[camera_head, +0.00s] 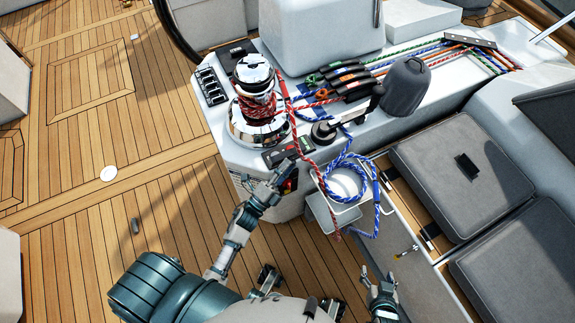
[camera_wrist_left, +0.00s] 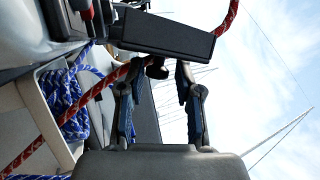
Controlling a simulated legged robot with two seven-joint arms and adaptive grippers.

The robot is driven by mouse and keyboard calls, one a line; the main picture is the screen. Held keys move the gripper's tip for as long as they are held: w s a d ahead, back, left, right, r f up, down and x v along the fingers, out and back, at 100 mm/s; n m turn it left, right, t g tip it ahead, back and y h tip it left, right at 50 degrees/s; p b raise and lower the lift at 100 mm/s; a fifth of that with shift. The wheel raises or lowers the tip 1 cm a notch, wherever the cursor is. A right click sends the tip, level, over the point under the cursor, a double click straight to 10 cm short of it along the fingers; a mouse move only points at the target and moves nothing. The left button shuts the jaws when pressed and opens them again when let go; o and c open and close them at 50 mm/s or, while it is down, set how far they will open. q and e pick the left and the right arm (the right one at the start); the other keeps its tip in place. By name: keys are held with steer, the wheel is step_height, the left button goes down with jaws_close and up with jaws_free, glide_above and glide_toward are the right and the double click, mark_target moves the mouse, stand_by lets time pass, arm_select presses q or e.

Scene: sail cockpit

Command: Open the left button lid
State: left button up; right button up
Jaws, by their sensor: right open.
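A dark button panel (camera_head: 279,155) with a small red part sits on the console's near edge, below the chrome winch. My left gripper (camera_head: 280,172) is right at the panel's near side. In the left wrist view my left gripper (camera_wrist_left: 155,85) has its two fingers apart, with nothing clearly held. A dark flat box-like part (camera_wrist_left: 165,35) with a round black knob (camera_wrist_left: 157,68) under it lies just beyond the fingertips. I cannot tell which part is the left lid or whether the fingers touch it. My right gripper (camera_head: 378,281) is open and empty, low over the deck.
The chrome winch (camera_head: 252,125) stands behind the panel. A red rope (camera_head: 297,130) hangs beside the panel and crosses behind the fingers in the wrist view. Coiled blue rope (camera_head: 352,178) hangs to the right. Grey seat cushions (camera_head: 445,170) lie further right.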

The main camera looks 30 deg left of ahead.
arm_select(q)
steer(key=v, duration=1.1)
steer(key=shift+f, duration=0.2)
steer(key=shift+s+a, duration=0.1)
steer(key=shift+s, duration=0.05)
